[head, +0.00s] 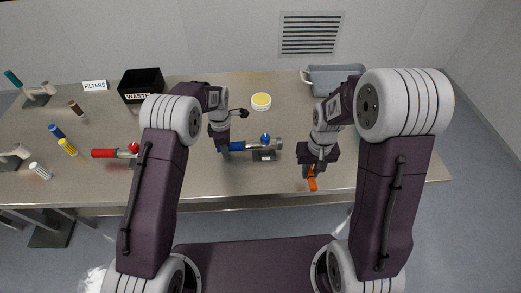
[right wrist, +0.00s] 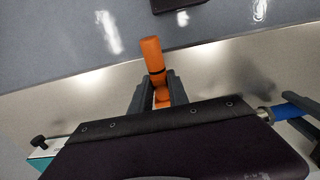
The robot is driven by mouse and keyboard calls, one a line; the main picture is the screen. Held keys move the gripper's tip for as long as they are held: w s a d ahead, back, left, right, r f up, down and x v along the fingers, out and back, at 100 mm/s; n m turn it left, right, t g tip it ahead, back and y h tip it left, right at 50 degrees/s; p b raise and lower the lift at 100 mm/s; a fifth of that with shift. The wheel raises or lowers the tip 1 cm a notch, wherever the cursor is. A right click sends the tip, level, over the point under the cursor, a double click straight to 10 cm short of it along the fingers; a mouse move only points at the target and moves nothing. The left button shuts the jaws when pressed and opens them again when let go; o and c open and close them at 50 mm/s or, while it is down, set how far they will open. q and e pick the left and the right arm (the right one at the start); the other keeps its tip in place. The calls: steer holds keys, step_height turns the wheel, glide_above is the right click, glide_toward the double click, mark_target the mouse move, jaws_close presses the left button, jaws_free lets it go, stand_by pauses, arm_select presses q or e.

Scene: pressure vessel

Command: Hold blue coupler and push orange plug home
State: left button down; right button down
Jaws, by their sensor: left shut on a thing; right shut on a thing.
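The blue coupler (head: 236,147) lies level near the middle of the bench, joined to a silver metal fitting on its right. My left gripper (head: 222,152) is shut on the coupler's left part from above. The orange plug (head: 312,184) is held in my right gripper (head: 315,171), apart from the coupler and off to its right, close to the bench's front edge. In the right wrist view the orange plug (right wrist: 153,54) sticks out between the two fingers, with a dark ring around it. The blue coupler (right wrist: 297,104) shows at that view's right edge.
A red-handled part (head: 104,153) lies left of my left arm. A black waste bin (head: 141,83), a yellow-topped round tub (head: 261,101) and a grey-blue bin (head: 335,77) stand at the back. Several small coloured plugs lie at the left. Bench around the orange plug looks clear.

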steer(key=shift+s+m, duration=0.25)
steer(key=shift+m, duration=0.95)
steer(key=w+d+r+m, duration=0.2)
steer(key=w+d+m, duration=0.1)
steer(key=w+m, duration=0.8)
steer(key=w+d+f+m, duration=0.2)
steer(key=w+f+m, duration=0.1)
steer(key=w+d+f+m+h, duration=0.1)
steer(key=w, duration=0.1)
steer(key=shift+f, duration=0.35)
steer(key=shift+s+f, duration=0.1)
steer(key=shift+f, duration=0.15)
